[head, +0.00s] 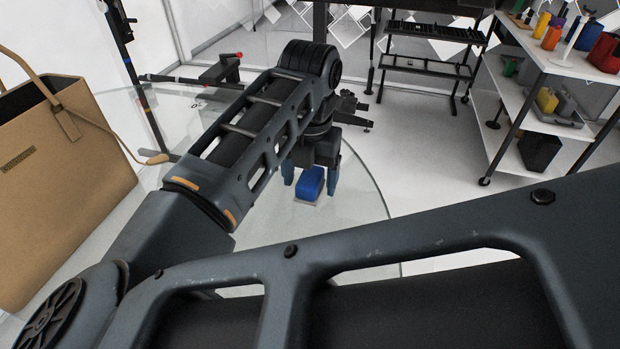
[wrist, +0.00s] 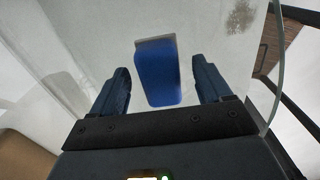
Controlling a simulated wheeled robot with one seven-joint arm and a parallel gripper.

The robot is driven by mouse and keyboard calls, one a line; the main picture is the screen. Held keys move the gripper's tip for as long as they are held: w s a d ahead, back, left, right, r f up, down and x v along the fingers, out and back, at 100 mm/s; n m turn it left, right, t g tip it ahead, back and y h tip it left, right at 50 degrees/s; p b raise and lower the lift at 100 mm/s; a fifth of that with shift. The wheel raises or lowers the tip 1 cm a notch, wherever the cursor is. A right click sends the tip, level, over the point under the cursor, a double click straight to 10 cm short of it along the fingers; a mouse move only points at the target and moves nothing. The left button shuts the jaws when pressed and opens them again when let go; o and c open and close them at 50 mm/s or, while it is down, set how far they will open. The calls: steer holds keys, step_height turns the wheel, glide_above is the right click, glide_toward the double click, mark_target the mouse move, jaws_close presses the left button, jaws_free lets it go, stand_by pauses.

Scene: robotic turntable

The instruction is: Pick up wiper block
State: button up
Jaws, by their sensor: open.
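The wiper block (head: 311,182) is a blue block with a pale base, lying on the round glass turntable top (head: 363,214). In the wrist view the wiper block (wrist: 158,75) lies between the two fingers, with a gap on each side. My gripper (head: 309,182) points down over the block, one finger to its left and one to its right. In the wrist view my gripper (wrist: 162,88) is open and holds nothing. I cannot tell exactly how far the fingertips are above the glass.
A tan bag (head: 60,180) stands at the left, near my arm. A wheeled shelf cart (head: 560,60) with coloured bottles and boxes is at the right. A dark rack (head: 425,68) stands at the back. The glass around the block looks clear.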

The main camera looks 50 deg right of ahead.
mark_target(310, 176)
steer(key=shift+f, duration=0.1)
steer(key=c, duration=1.2)
steer(key=shift+o, duration=0.2)
step_height(310, 176, up, 10)
steer(key=shift+r+b, duration=0.1)
steer(key=shift+b, duration=0.85)
steer(key=o, duration=0.5)
steer(key=c, duration=0.4)
steer(key=shift+o, duration=0.2)
